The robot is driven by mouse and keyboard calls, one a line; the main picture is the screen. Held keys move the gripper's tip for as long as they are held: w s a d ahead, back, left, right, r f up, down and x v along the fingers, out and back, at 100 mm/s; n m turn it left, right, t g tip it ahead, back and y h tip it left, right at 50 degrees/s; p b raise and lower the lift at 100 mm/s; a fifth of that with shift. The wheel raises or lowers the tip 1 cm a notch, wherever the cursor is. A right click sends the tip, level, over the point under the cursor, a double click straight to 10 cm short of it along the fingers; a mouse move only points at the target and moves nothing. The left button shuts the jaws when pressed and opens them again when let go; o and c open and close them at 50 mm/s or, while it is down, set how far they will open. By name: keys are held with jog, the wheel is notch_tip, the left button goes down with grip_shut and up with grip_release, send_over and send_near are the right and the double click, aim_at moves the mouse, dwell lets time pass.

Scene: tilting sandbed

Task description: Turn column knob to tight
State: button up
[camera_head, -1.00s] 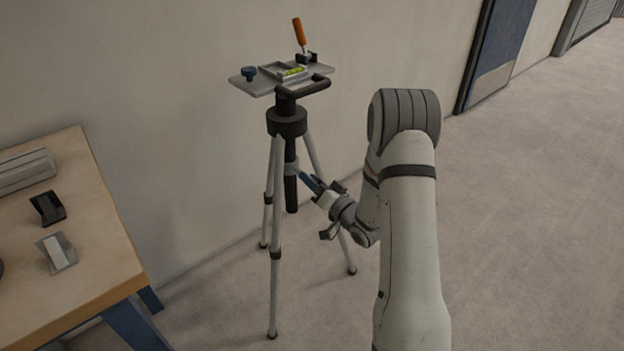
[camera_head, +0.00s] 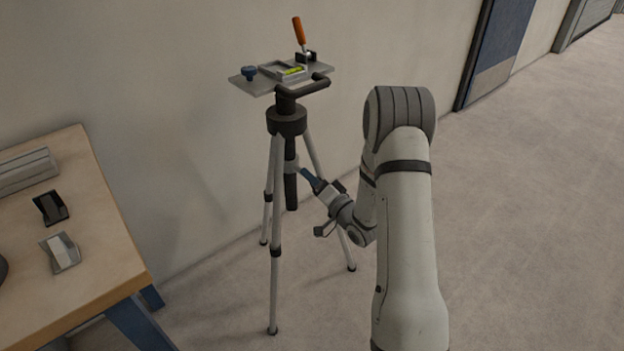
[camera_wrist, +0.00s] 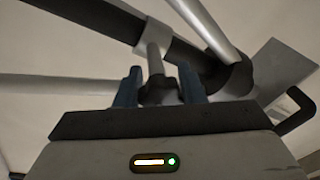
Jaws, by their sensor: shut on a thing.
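The tripod's dark centre column (camera_head: 291,188) hangs below the tripod head, with a grey collar around it. The column knob (camera_wrist: 159,90) is a dark, lobed knob on a grey stem in the wrist view. My gripper (camera_wrist: 159,86) has its two blue fingers on either side of the knob and is shut on it. In the head view my gripper (camera_head: 308,174) reaches the column from the right, and the knob is too small or hidden to make out there. Any tight mark is not visible.
The tripod's grey legs (camera_head: 276,240) stand around the column, close to my gripper. A wooden table (camera_head: 100,255) stands left. Floor at right is clear.

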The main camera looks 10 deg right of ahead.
jog(key=o, duration=1)
jog(key=p+v, duration=0.1)
jog(key=v, duration=0.6)
jog(key=shift+s+d, duration=0.2)
jog(key=shift+s, duration=0.15)
